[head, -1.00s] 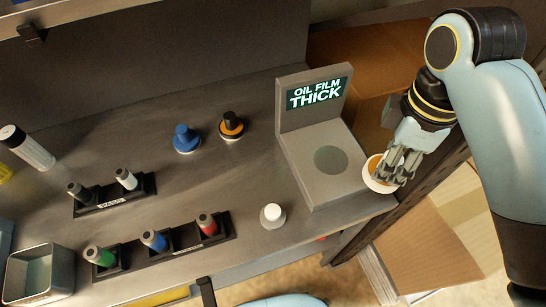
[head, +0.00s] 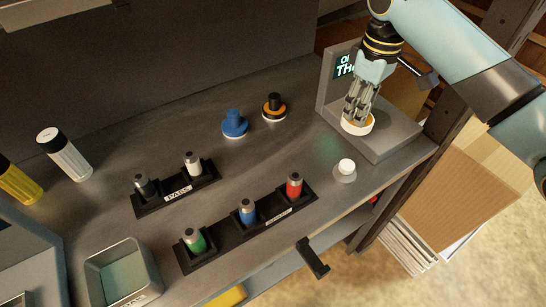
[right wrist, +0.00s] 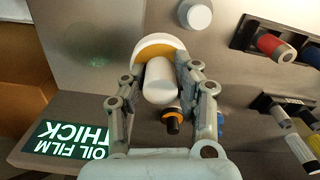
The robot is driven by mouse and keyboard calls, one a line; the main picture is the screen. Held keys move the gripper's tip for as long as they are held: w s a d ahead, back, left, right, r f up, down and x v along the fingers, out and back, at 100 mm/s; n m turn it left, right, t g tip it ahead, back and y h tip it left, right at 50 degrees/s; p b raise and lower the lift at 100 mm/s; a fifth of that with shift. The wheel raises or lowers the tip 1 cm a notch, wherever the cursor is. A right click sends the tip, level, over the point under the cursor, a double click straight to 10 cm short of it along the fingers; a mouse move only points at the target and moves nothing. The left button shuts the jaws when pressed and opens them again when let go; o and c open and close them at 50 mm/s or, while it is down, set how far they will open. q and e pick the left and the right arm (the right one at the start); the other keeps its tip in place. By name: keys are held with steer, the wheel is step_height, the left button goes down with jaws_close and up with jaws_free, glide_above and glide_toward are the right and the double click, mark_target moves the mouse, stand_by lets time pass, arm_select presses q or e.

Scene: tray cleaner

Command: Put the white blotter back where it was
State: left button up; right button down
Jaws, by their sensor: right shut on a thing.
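My right gripper (head: 356,112) is shut on the white blotter (head: 357,125). The right wrist view shows the blotter's white handle (right wrist: 160,80) between my fingers (right wrist: 163,95), with an orange disc and white rim beyond it. In the head view it overlaps the left part of the oil film device's grey plate (head: 392,140); its height above the surface is hard to tell. A blue blotter (head: 235,124) and a black-handled orange blotter (head: 274,107) stand apart on the table behind and to the left. My left gripper is not in view.
A white knob on a grey disc (head: 346,168) stands in front of the device. Two dark racks hold pens, including red (head: 294,186) and green (head: 193,241) ones. A square bin (head: 122,272) is front left. Table beside the two standing blotters is clear.

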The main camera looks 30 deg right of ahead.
steer(key=shift+w+d+r, duration=0.25)
steer(key=shift+w+d, duration=0.2)
steer(key=shift+w, duration=0.05)
steer(key=shift+w+d+r, duration=0.2)
steer(key=shift+w, duration=0.05)
steer(key=w+a+f, duration=0.2)
steer(key=a, duration=0.1)
steer(key=w+a+f, duration=0.2)
steer(key=w+a, duration=0.1)
steer(key=w+a+f, duration=0.2)
steer(key=a, duration=0.1)
steer(key=shift+w+f, duration=0.2)
steer(key=shift+f, duration=0.15)
step_height(320, 180, down, 3)
steer(key=shift+f, duration=0.15)
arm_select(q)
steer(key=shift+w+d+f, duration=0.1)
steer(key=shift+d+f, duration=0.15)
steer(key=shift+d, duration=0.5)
arm_select(e)
steer(key=shift+f, duration=0.3)
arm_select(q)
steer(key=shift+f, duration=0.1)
arm_select(e)
steer(key=shift+f, duration=0.15)
steer(key=c, duration=1)
jaws_free()
